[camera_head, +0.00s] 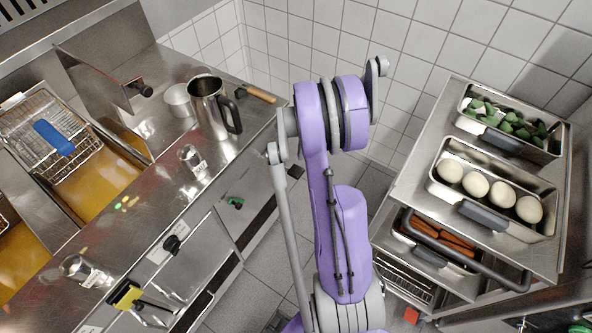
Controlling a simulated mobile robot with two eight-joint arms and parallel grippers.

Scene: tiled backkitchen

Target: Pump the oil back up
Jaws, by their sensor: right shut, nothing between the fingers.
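The deep fryer (150,235) fills the left side. Amber oil (92,188) stands in its far vat and more oil (22,262) in the near vat. Its front panel carries a green handle (235,202), a black knob (172,244) and a yellow handle (128,297). A wire basket (48,128) with a blue grip hangs over the far vat. My purple right arm rises through the middle, right of the fryer. My right gripper (378,68), seen at a poor angle by the tiled wall, appears shut and empty, apart from the fryer controls. My left gripper is not in view.
A metal pitcher (212,108), a small pot (178,100) and a glass (192,160) stand on the fryer top. At right, a steel cart (405,185) holds trays of green pieces, pale round items and orange sticks. Tiled floor (250,292) lies between them.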

